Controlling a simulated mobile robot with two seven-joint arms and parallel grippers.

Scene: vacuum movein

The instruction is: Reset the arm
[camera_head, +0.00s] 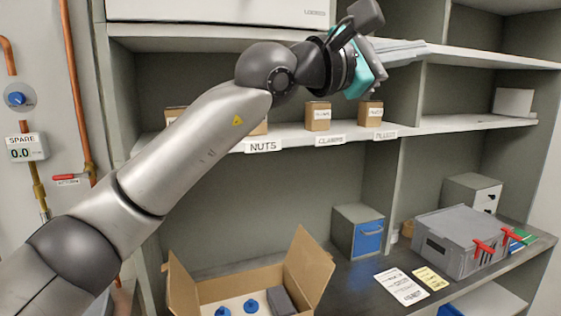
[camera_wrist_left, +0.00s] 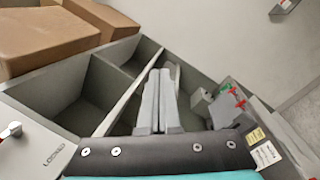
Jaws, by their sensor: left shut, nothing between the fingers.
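My left arm reaches in from the lower left of the head view, up and across the shelving. Its gripper (camera_head: 408,49) is at the level of the upper shelf, in front of the unit, pointing right. The two grey fingers lie together with nothing between them. The wrist view also shows the closed fingers (camera_wrist_left: 155,98) side by side, with the shelving behind them. My right gripper is not in view.
The middle shelf (camera_head: 440,124) carries small cardboard boxes (camera_head: 318,116). Below are an open carton (camera_head: 303,268) with blue parts, a blue-fronted drawer box (camera_head: 368,238) and a grey case (camera_head: 455,240) with red latches. Pipes (camera_head: 75,90) run at left.

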